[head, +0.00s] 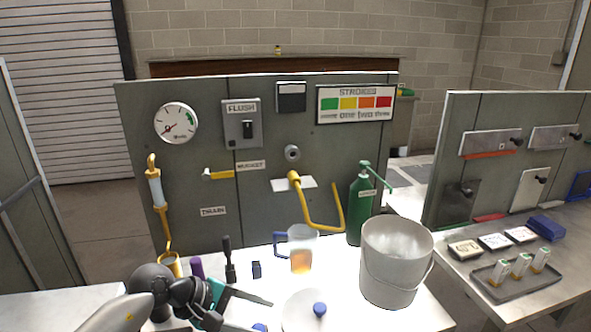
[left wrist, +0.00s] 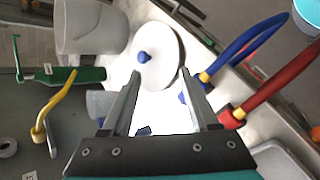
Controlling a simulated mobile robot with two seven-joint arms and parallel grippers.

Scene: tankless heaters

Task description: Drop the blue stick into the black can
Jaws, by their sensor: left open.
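My left gripper (head: 262,314) is open over the bench at the bottom of the head view. In the left wrist view its two fingers (left wrist: 161,75) are apart with nothing held between them. I cannot make out a clear blue stick. A small dark blue piece (head: 256,270) stands on the bench beyond the gripper, and a blue piece (head: 260,327) shows at the bottom edge. A black upright thing (head: 230,264) stands left of the dark blue piece; I cannot tell if it is a can. My right gripper is not in view.
A white round lid with a blue knob (head: 320,309) lies right of the gripper. A clear jug with orange liquid (head: 301,256), a grey bucket (head: 391,270) and a green pump bottle (head: 361,212) stand behind. Blue (left wrist: 240,48) and red (left wrist: 280,85) hoses lie right in the wrist view.

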